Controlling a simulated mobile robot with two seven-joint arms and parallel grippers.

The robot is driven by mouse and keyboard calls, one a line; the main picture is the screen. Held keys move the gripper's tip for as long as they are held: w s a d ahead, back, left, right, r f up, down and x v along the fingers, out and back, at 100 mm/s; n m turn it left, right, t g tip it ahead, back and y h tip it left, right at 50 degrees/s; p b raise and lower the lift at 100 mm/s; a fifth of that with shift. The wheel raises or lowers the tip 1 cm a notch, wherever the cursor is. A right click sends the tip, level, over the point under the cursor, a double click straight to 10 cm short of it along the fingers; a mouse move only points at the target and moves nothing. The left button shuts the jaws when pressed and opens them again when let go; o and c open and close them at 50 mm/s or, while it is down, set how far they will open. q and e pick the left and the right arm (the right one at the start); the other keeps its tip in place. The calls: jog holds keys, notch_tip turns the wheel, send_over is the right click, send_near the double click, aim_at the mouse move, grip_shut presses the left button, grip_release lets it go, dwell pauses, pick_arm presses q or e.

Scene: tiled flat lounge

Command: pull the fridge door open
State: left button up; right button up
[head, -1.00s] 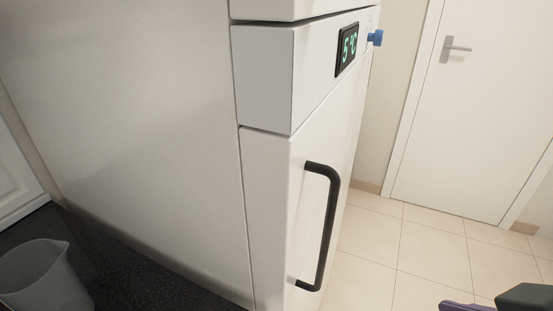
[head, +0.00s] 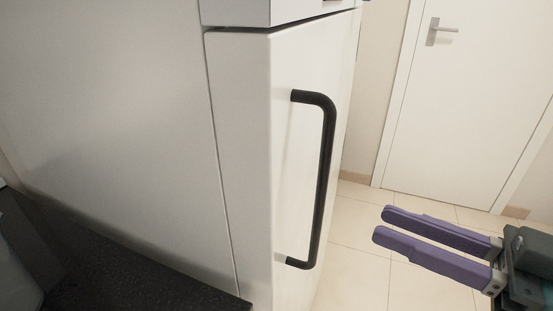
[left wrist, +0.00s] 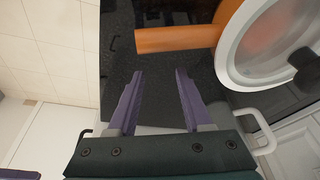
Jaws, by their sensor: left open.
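The fridge door (head: 240,140) is white and fills the middle of the head view. It looks shut, with only a thin seam along the fridge's side. Its black bar handle (head: 324,180) stands upright on the front face. My right gripper (head: 383,224) has two purple fingers held apart, with nothing between them. It is to the right of the handle, apart from it, with its fingertips pointing left. My left gripper (left wrist: 158,73) shows only in the left wrist view, open and empty, away from the fridge door.
A dark speckled counter (head: 130,285) runs along the fridge's side at lower left. Tiled floor (head: 350,235) and a white room door (head: 470,110) lie beyond. The left wrist view shows an orange object (left wrist: 180,39) and a white-rimmed round vessel (left wrist: 229,62) near the left gripper.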

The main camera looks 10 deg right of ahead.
jog(key=x, duration=0.9)
jog(key=shift+w, duration=0.15)
jog(key=shift+a, duration=0.1)
jog(key=shift+c, duration=0.3)
grip_shut()
dwell(0.6)
